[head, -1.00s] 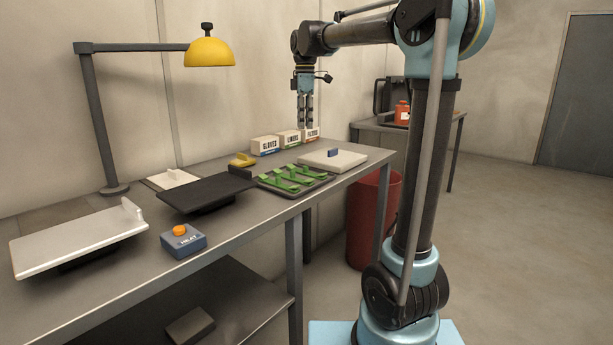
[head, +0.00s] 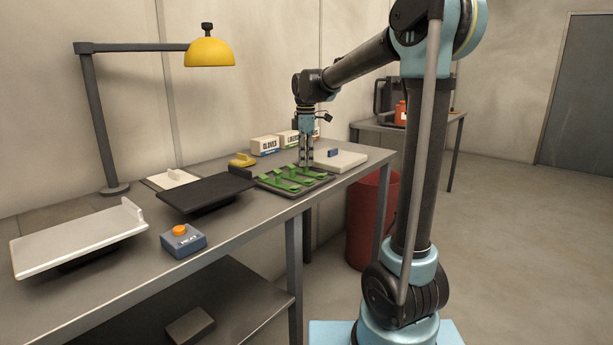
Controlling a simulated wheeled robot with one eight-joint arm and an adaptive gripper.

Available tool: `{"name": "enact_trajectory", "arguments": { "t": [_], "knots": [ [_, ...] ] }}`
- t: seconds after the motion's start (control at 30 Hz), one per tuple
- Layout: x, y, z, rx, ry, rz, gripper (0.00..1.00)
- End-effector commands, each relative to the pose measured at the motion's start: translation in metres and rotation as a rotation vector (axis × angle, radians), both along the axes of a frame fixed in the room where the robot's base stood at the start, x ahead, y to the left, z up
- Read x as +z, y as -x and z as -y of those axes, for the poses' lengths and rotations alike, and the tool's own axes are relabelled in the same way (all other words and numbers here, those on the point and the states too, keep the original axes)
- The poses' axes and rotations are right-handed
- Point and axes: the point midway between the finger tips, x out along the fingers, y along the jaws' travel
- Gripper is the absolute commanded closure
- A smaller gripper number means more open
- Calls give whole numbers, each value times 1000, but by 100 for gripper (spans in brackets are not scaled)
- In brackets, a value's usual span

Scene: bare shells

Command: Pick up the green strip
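Several green strips (head: 284,178) lie in a dark tray (head: 291,194) on the workbench, each with a raised tab. My gripper (head: 306,164) points straight down at the back right part of the tray, its tips at or just above the strips there. Two separate fingers show with a narrow gap, so it looks open. Whether a strip stands between the tips is too small to tell.
A pale board with a blue block (head: 333,153) is close to the right of my gripper. Labelled boxes (head: 265,145) stand behind. A black plate (head: 205,192), yellow item (head: 242,160), blue button box (head: 183,241) and lamp (head: 209,52) are left.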

Motion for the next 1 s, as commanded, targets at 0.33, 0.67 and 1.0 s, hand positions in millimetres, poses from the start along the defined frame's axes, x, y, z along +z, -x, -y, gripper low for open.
{"name": "enact_trajectory", "arguments": {
  "t": [0.33,0.67,1.0],
  "knots": [
    [-29,1,0,0,0,0,74],
    [-29,1,0,0,0,0,99],
    [-28,1,0,0,0,0,100]
  ]
}}
